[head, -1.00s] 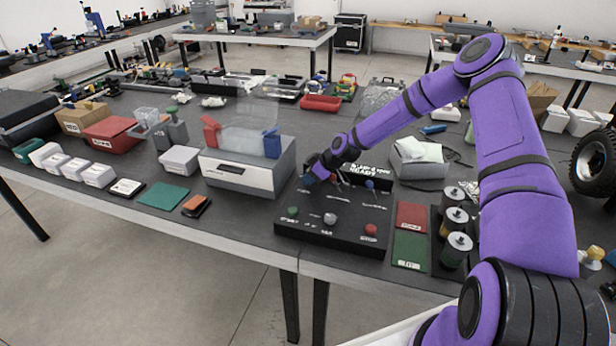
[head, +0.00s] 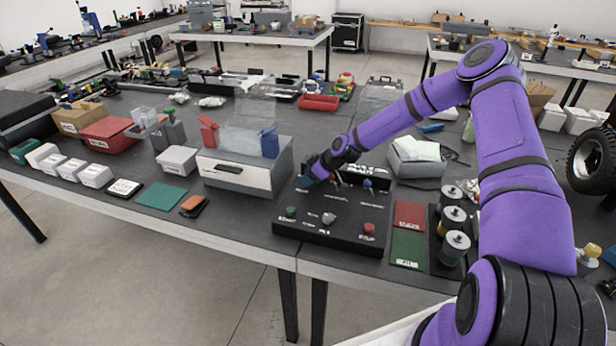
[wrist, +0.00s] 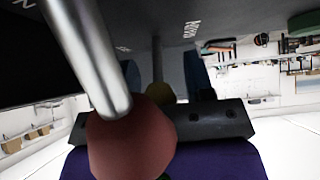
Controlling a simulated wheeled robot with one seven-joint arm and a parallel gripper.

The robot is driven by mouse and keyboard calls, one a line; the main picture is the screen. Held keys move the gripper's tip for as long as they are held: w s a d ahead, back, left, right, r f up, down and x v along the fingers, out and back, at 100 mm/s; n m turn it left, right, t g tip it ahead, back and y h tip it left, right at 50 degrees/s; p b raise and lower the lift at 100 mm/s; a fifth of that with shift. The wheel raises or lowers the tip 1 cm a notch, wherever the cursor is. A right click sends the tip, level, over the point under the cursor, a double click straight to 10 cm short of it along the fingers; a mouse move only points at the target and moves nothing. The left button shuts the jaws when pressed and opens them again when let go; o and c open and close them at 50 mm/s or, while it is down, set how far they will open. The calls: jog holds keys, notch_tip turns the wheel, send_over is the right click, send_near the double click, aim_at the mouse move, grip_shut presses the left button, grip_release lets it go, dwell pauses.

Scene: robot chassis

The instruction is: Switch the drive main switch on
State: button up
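A black control panel (head: 300,229) sits at the table's front edge. Its face carries a green knob (head: 290,211), a grey knob (head: 329,218) and a red knob (head: 369,229); a blue knob (head: 368,183) shows farther back. My gripper (head: 306,182) is low over the panel's back left corner, and my arm hides part of that area. In the wrist view a metal lever with a red round tip (wrist: 132,140) fills the near left. A thinner lever with a yellowish tip (wrist: 159,93) is behind it. Which is the drive main switch, contact, and the finger opening cannot be made out.
A grey box (head: 245,172) with red and blue uprights stands left of the panel. Red (head: 409,214) and green (head: 408,248) cards and several dark cylinders (head: 454,248) stand close on the right. A white-and-grey box (head: 418,158) is behind.

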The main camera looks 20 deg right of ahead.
jog(key=shift+r, duration=0.1)
jog(key=v, duration=1)
jog(key=shift+s+d+r, duration=0.15)
jog(key=shift+r, duration=0.05)
jog(key=shift+s+r, duration=0.15)
jog(key=shift+r, duration=0.05)
jog(key=s+a+r+m+g+h, duration=0.1)
jog(key=s+r+m+h, duration=0.25)
jog(key=s+r, duration=0.8)
jog(key=s+a+r+m+g+h, duration=0.15)
jog(key=s+r+h, duration=0.35)
jog(key=s+r, duration=0.7)
jog(key=s+r+m+t, duration=0.1)
jog(key=s+r+m, duration=0.2)
jog(key=s+r, duration=0.3)
jog(key=s+r+m+t+y, duration=0.1)
jog(key=s+r, duration=0.5)
jog(key=s, duration=0.6)
jog(key=shift+d+m+t, duration=0.15)
jog(key=shift+m+t, duration=0.2)
jog(key=shift+m, duration=0.55)
